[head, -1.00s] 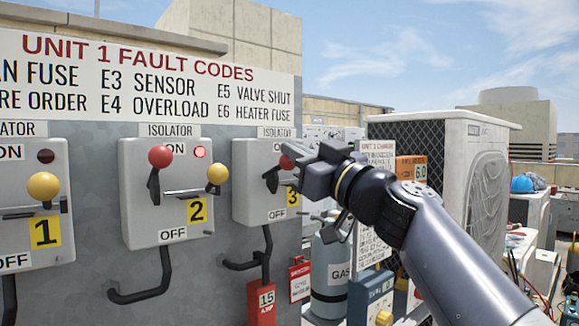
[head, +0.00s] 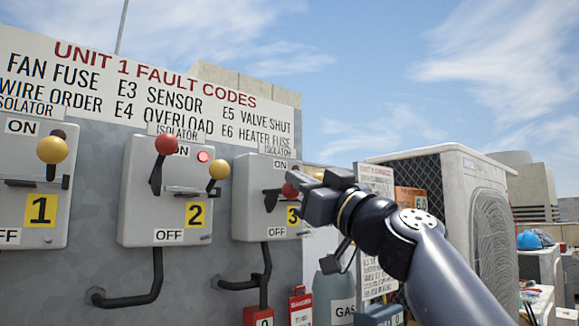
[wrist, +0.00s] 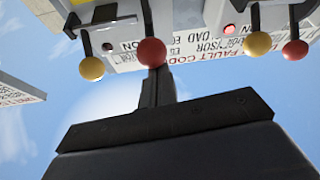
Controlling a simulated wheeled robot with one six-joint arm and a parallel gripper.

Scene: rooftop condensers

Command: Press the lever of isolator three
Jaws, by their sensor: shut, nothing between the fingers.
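Isolator three (head: 250,205) is a grey box at the right end of the panel, with a yellow "3" label. Its lever (head: 271,201) ends in a red knob (head: 290,190), lower on its box than isolator two's red knob. My gripper (head: 303,183) is shut and empty, right beside this red knob, and partly covers the box's right side. In the wrist view, the red knob (wrist: 152,52) sits right at my closed fingertips (wrist: 157,72); contact is not certain. A yellow knob (wrist: 92,68) hangs to its left; only a sliver of it shows in the head view.
Isolator two (head: 140,210) is left of isolator three, with a red knob (head: 167,144), a yellow knob (head: 219,169) and a lit red lamp (head: 203,156). Isolator one (head: 25,220) is at far left. A gas bottle (head: 335,290) and a condenser (head: 440,180) stand to the right.

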